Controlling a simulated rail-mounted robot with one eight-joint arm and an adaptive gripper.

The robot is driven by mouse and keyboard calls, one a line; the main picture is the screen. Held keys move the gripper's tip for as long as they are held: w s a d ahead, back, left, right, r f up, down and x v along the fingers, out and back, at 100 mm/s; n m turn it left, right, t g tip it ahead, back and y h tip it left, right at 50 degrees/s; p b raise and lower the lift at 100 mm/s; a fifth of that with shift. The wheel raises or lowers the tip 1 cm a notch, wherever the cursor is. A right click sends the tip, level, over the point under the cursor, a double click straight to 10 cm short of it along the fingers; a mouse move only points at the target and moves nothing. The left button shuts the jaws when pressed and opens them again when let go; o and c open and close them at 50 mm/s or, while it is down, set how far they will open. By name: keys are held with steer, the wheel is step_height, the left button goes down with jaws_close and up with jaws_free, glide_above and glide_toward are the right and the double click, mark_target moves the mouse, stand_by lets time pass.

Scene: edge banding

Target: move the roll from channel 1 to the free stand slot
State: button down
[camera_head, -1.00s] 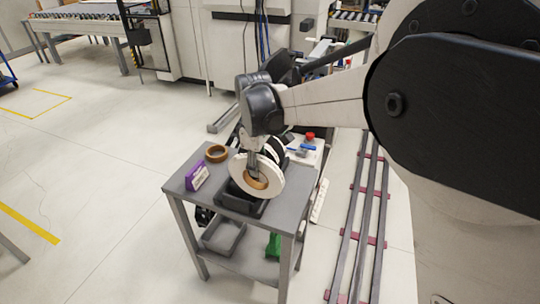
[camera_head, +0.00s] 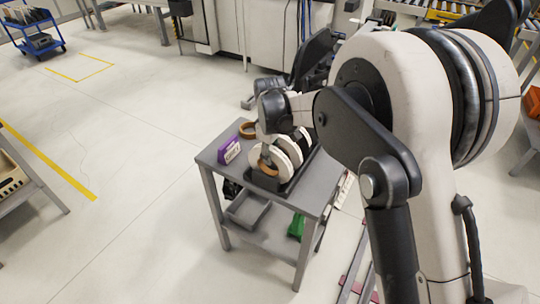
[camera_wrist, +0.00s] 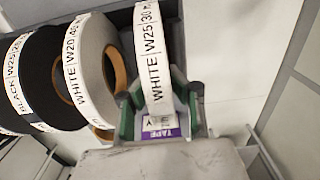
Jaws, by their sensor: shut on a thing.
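My gripper (camera_wrist: 160,112) is shut on a white roll labelled WHITE W25 (camera_wrist: 152,55), its green fingers on either side of the rim. In the head view my gripper (camera_head: 266,148) reaches down to this roll (camera_head: 257,157), upright at the near end of the dark stand (camera_head: 268,182). Whether the roll rests in the slot is unclear. A WHITE W20 roll (camera_wrist: 86,65) with a brown core stands just left of it in the wrist view, apart from it. A BLACK W25 roll (camera_wrist: 38,75) stands farther left.
The stand is on a grey table (camera_head: 309,190). A purple and white box (camera_head: 229,151) and a brown ring (camera_head: 248,129) lie left of the stand. A grey bin (camera_head: 247,210) and a green object (camera_head: 297,226) are on the lower shelf.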

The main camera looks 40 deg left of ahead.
steer(key=shift+f+b, duration=0.35)
steer(key=shift+b, duration=0.05)
steer(key=c, duration=1.7)
jaws_free()
steer(key=shift+r, duration=0.15)
steer(key=shift+r+p, duration=0.25)
steer(key=shift+p, duration=0.15)
step_height(320, 180, up, 12)
steer(key=shift+d, duration=0.1)
